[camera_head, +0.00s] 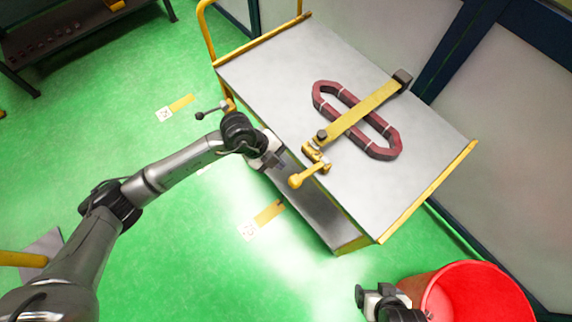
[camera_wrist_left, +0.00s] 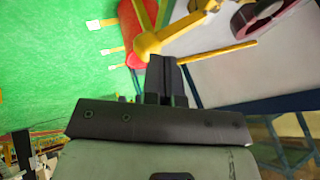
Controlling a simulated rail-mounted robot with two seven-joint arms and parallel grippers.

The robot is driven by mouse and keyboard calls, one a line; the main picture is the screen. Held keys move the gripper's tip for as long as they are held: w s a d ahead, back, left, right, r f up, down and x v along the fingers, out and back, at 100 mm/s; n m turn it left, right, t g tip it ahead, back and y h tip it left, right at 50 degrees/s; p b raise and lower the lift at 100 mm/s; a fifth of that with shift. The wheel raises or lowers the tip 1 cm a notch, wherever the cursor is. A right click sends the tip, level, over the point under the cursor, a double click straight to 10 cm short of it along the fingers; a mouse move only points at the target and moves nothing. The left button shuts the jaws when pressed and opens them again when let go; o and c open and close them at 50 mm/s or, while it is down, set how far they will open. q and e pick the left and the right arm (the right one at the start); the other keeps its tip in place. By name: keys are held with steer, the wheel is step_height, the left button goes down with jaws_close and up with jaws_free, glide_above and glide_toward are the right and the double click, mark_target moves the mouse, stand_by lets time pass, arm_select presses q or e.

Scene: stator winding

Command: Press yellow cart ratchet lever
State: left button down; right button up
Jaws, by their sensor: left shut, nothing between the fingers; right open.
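The yellow ratchet lever (camera_head: 298,180) sticks out past the near edge of the cart's top (camera_head: 270,70), its rounded end over the edge. It joins a yellow strap (camera_head: 362,112) that lies across a dark-red oval coil (camera_head: 392,142). My left gripper (camera_head: 279,161) is shut and empty just left of the lever, by the cart's edge. In the left wrist view its closed fingers (camera_wrist_left: 167,72) point at the lever's yellow end (camera_wrist_left: 148,45); I cannot tell whether they touch. My right gripper (camera_head: 372,294) is open at the bottom, near the red bin.
The red bin (camera_head: 475,290) stands at the bottom right. The cart has yellow rails and a yellow handle (camera_head: 205,20). A small dark-knobbed lever (camera_head: 205,113) is at its left corner. Green floor (camera_head: 190,260) lies free on the near side. A dark bench (camera_head: 70,35) stands at upper left.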

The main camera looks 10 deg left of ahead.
arm_select(q)
steer(key=shift+a+r, duration=0.3)
steer(key=shift+r, duration=0.25)
steer(key=shift+s, duration=0.1)
stand_by(0.8)
stand_by(0.4)
